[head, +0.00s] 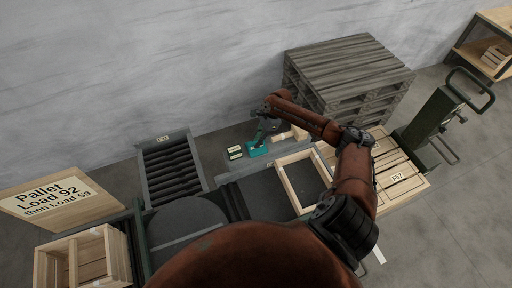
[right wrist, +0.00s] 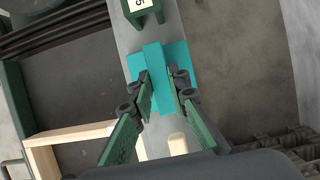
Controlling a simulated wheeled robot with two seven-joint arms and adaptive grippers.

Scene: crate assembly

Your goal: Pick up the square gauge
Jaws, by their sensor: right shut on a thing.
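The square gauge (head: 258,150) is a teal piece with a flat base and a raised bar. It sits on the narrow grey ledge at the back of the workbench in the head view. My right gripper (head: 261,134) reaches down to it from above. In the right wrist view the fingers of my right gripper (right wrist: 162,84) are closed on both sides of the raised bar of the gauge (right wrist: 155,60). I cannot tell whether the gauge touches the ledge. My left gripper is not in view.
A small green labelled block (head: 234,152) stands just left of the gauge. An open wooden frame (head: 289,188) lies to the right, beside a slatted crate (head: 405,190). A bin of black rollers (head: 144,170) is at left. Stacked pallets (head: 345,60) stand behind.

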